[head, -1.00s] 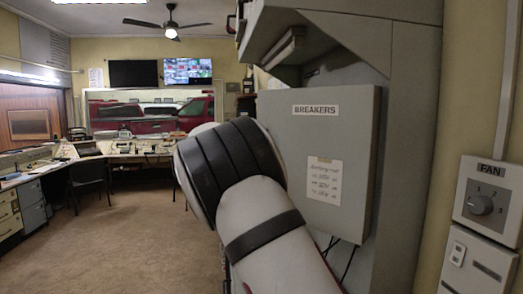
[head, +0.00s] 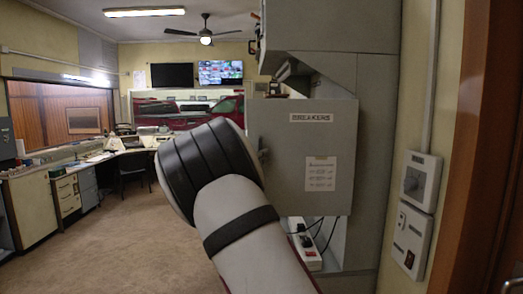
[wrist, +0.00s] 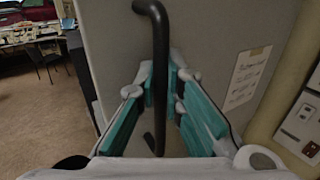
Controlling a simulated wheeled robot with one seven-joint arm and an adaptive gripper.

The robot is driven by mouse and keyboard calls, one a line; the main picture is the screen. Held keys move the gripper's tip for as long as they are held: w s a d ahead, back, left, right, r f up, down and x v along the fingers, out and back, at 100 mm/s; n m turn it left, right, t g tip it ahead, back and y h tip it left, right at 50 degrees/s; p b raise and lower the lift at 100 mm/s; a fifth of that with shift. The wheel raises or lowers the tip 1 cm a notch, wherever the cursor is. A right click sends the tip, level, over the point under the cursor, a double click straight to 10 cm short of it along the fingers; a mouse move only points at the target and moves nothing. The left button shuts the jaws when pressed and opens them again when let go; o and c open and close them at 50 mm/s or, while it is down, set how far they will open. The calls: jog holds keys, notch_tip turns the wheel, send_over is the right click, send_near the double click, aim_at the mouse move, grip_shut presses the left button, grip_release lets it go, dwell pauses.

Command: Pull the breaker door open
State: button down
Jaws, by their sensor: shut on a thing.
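The breaker door (head: 276,185) is a grey panel with a BREAKERS label (head: 311,117) and a paper note (head: 320,174), right of centre in the head view. In the wrist view the door (wrist: 220,40) fills the middle, with its black bar handle (wrist: 160,35) upright in front. My gripper (wrist: 162,82) has its teal-padded fingers on both sides of the handle and is shut on it. In the head view my arm hides the gripper. I cannot tell from here how far the door stands from its frame.
A power strip (head: 306,252) with dark cables is below the door. A fan switch (head: 421,178) is on the right wall, beside a brown door frame (head: 468,150). Desks and a chair (head: 135,170) stand at the left and back. The carpet (head: 120,235) at left is open.

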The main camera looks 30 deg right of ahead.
jog(key=shift+s+a+p, duration=0.2)
jog(key=shift+s+p, duration=0.3)
jog(key=shift+s, duration=0.5)
jog(key=shift+s+a+p, duration=0.15)
jog(key=shift+s+p, duration=0.35)
jog(key=shift+s, duration=0.5)
jog(key=c, duration=1.7)
grip_release()
jog(key=v, duration=1.2)
jog(key=shift+d, duration=0.1)
